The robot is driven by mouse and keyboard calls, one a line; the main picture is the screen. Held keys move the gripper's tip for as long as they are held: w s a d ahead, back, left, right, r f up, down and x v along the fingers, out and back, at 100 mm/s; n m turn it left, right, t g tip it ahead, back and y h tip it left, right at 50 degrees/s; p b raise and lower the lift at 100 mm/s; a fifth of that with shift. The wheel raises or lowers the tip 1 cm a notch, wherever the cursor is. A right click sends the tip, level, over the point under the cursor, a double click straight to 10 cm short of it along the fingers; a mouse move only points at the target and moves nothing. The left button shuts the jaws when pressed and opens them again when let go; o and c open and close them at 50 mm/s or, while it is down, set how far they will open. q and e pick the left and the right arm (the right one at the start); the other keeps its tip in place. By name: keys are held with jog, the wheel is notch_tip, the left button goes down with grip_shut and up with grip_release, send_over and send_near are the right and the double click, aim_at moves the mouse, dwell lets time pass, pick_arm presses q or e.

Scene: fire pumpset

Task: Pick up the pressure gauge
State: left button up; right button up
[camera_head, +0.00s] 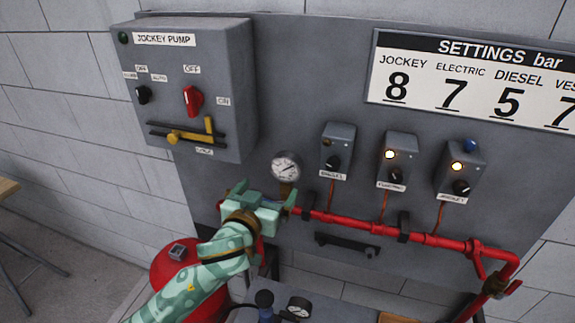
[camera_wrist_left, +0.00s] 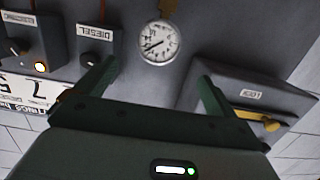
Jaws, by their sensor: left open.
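A round white-faced pressure gauge (camera_head: 286,166) sits on the grey panel, above the left end of the red pipe, on a brass fitting. In the left wrist view the gauge (camera_wrist_left: 159,43) appears upside down, beyond and between my fingers. My left gripper (camera_head: 266,191) is open and empty, just below and left of the gauge in the head view. Its two green fingers (camera_wrist_left: 158,72) stand apart on either side, and I see no contact with the gauge. A second similar gauge (camera_head: 299,307) shows low in the head view, below the panel. My right gripper is not in view.
The jockey pump box (camera_head: 205,85) juts out at upper left. Small switch boxes, including the diesel one (camera_head: 338,150), stand right of the gauge. The red pipe (camera_head: 350,221) runs rightward below them. A red rounded vessel (camera_head: 172,268) is behind my left arm.

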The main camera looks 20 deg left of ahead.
aim_at(285, 166)
pick_arm(q)
jog(key=w, duration=0.4)
jog(key=w+f, duration=0.1)
jog(key=w, duration=0.1)
jog(key=shift+w+d, duration=0.1)
jog(key=shift+w, duration=0.1)
jog(key=w, duration=0.3)
jog(key=w+p, duration=0.1)
jog(key=w, duration=0.1)
jog(key=shift+w+d+f, duration=0.15)
jog(key=shift+d, duration=0.15)
jog(key=shift+c, duration=0.6)
jog(key=c, duration=1.1)
